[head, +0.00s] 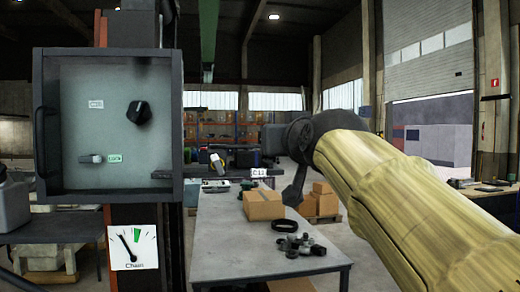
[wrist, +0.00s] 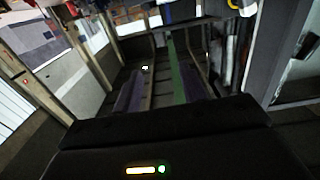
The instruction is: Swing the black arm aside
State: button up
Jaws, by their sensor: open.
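A black arm (head: 200,174) reaches sideways across the lower right edge of a grey cabinet (head: 108,190) in the head view, with a small white tag (head: 258,173) near its right end. The cabinet front carries a black knob (head: 138,112), a small grey lever (head: 90,158) and a black bar handle (head: 41,140) on the left. My gripper (head: 272,140) is at the end of my yellow arm, right of the cabinet and apart from it. It appears dark and small, its fingers hard to make out. The wrist view shows no black arm that I can make out.
A grey table (head: 228,235) stands below, with a cardboard box (head: 264,204), a black ring (head: 285,226) and metal parts (head: 300,245) on it. A gauge (head: 134,247) hangs under the cabinet. More boxes (head: 325,200) stand behind the table.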

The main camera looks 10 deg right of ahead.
jog(key=c, duration=0.6)
jog(key=shift+d+m+p, duration=0.1)
jog(key=shift+m+p, duration=0.3)
jog(key=shift+m, duration=0.3)
grip_shut()
jog(key=m+y+p, duration=0.1)
jog(key=m, duration=0.4)
jog(key=d+m+p, duration=0.1)
jog(key=m+p, duration=0.1)
jog(key=m, duration=0.3)
jog(key=s+d+m+y+p, duration=0.1)
jog(key=m, duration=0.4)
jog(key=shift+s+r+y+p, duration=0.1)
jog(key=shift+y+p, duration=0.2)
